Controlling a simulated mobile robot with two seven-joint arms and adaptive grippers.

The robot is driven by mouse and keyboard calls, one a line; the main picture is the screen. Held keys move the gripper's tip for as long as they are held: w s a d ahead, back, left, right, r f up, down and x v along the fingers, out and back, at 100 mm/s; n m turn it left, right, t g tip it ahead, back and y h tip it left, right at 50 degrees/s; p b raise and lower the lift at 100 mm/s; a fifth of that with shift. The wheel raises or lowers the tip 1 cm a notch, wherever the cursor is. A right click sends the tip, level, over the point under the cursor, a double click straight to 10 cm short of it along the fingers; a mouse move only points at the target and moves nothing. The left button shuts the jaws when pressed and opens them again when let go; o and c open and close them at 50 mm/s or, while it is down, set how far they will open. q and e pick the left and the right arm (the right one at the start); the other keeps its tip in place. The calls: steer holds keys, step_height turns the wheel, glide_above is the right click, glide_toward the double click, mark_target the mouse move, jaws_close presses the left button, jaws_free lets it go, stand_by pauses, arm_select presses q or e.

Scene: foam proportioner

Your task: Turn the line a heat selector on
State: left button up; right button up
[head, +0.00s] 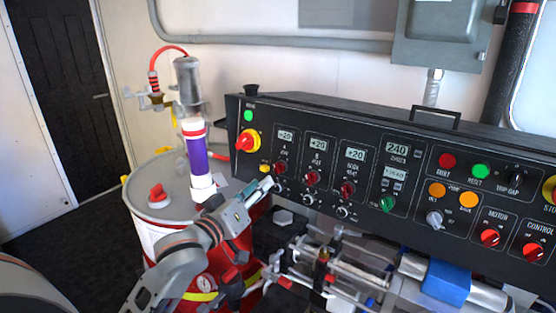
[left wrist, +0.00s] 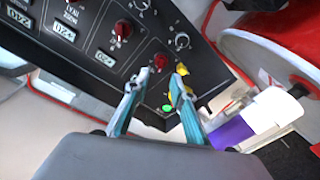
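The black control panel (head: 400,190) fills the right half of the head view. Its leftmost column has a display, a red knob (head: 280,167) and a small silver-and-black selector (head: 277,187) below it. In the left wrist view, where the panel looks turned over, I see that red knob (left wrist: 160,60) and the selector (left wrist: 183,41). My left gripper (head: 266,186) is at the panel's lower left, close to this column. In the wrist view its two fingertips (left wrist: 164,74) are apart, with nothing held between them. I cannot tell whether they touch the panel. My right gripper is not in view.
A red-and-white drum (head: 160,207) with a purple-banded pump (head: 196,155) stands left of the panel. A red-and-yellow switch (head: 246,140) sits at the panel's left end. Metal pump machinery (head: 335,265) lies below the panel. More knobs and lamps fill its right side.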

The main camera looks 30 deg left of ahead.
mark_target(276, 170)
arm_select(q)
steer(key=shift+w, duration=3.9)
jaws_close()
